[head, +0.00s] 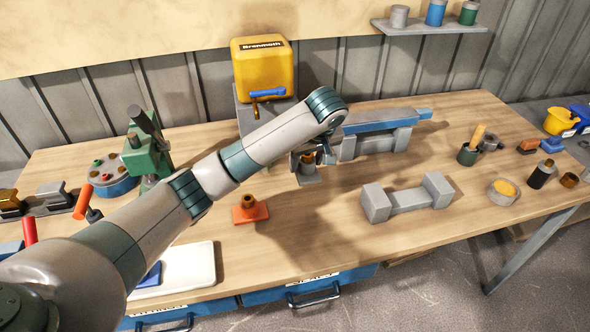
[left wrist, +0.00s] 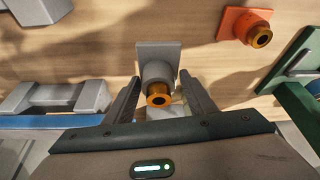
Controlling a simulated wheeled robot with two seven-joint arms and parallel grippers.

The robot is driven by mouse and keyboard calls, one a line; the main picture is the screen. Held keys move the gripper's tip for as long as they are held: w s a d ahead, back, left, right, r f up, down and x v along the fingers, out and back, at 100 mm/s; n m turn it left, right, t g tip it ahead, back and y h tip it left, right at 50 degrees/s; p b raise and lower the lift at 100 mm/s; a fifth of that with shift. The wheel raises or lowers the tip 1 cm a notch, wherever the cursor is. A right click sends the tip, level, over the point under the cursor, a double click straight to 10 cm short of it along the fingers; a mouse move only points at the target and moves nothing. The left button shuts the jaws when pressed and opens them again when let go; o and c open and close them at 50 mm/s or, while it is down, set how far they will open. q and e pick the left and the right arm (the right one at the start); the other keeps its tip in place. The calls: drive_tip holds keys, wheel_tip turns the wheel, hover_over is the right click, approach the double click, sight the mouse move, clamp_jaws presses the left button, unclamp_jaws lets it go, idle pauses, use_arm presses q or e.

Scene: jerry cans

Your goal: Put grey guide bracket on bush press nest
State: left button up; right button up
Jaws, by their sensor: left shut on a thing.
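My left gripper (head: 312,158) is shut on the grey guide bracket (head: 308,177), near the middle of the table. In the left wrist view the fingers (left wrist: 160,92) stand either side of the bracket's round boss. Its square grey plate (left wrist: 157,52) lies beyond, and a bronze bush (left wrist: 159,100) shows in the boss. I cannot tell whether the plate touches the table. The green bush press (head: 147,150) stands to the left, partly behind my arm; its nest is not clearly visible. Part of the press shows at the right of the left wrist view (left wrist: 298,95). My right gripper is out of view.
An orange bracket with a bush (head: 250,211) stands between the press and my gripper. A grey cradle block (head: 407,198) lies to the right. A grey and blue vise-like fixture (head: 375,143) and a yellow machine (head: 264,68) are behind. A white tray (head: 190,268) is at the front left.

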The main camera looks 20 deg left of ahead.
use_arm(q)
drive_tip(key=w+a+f, duration=0.1)
drive_tip(key=w+a+f+p, duration=0.1)
drive_tip(key=w+a, duration=0.1)
drive_tip(key=w+a+f+p, duration=0.1)
drive_tip(key=a, duration=0.1)
drive_tip(key=shift+w+a+f, duration=0.1)
drive_tip(key=shift+w+f, duration=0.05)
drive_tip(key=shift+f, duration=0.2)
drive_tip(key=shift+w+a+f, duration=0.15)
drive_tip(key=shift+f, duration=0.05)
drive_tip(key=shift+f+p, duration=0.5)
drive_tip(key=shift+f, duration=0.05)
wheel_tip(320, 180, down, 2)
drive_tip(key=shift+p, duration=0.4)
drive_tip(key=shift+f, duration=0.45)
